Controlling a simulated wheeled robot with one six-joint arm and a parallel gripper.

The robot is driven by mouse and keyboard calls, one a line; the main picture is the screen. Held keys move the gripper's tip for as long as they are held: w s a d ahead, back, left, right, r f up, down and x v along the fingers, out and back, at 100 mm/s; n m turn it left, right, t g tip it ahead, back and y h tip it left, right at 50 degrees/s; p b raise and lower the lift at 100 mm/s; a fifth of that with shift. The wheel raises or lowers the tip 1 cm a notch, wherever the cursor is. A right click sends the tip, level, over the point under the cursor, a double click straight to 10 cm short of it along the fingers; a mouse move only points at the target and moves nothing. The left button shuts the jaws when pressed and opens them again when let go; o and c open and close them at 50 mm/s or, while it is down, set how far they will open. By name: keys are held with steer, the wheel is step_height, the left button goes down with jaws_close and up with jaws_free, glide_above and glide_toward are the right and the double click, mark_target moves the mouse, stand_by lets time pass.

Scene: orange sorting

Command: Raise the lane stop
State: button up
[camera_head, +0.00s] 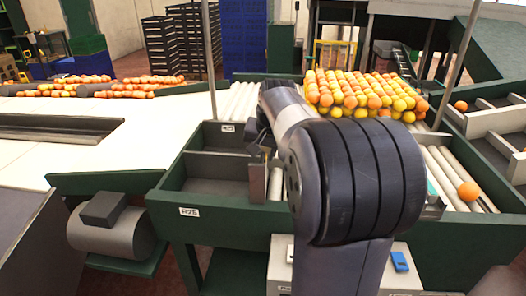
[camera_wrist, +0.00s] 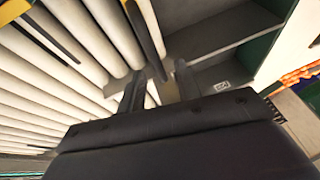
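My gripper (camera_wrist: 160,82) points down at the edge between the pale rollers and the grey compartments. Its two dark fingers stand apart, with a small tan piece (camera_wrist: 165,92) showing between them; I cannot tell whether they touch it. In the head view a narrow upright brownish plate (camera_head: 258,183) stands between the grey bin and the rollers, possibly the lane stop. My dark gripper (camera_head: 257,135) shows only in part there, above that plate, because my arm hides the rest. A dark bar (camera_wrist: 146,38) runs along the roller edge towards the fingers.
Many oranges and yellow fruit (camera_head: 360,94) are heaped on the rollers beyond my arm. A single orange (camera_head: 468,191) lies on the rollers at the right. Grey bins (camera_head: 215,165) lie left of my arm. Thin upright posts (camera_head: 210,60) flank the lane.

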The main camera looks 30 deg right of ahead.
steer(key=shift+f, duration=0.15)
jaws_close()
stand_by(0.6)
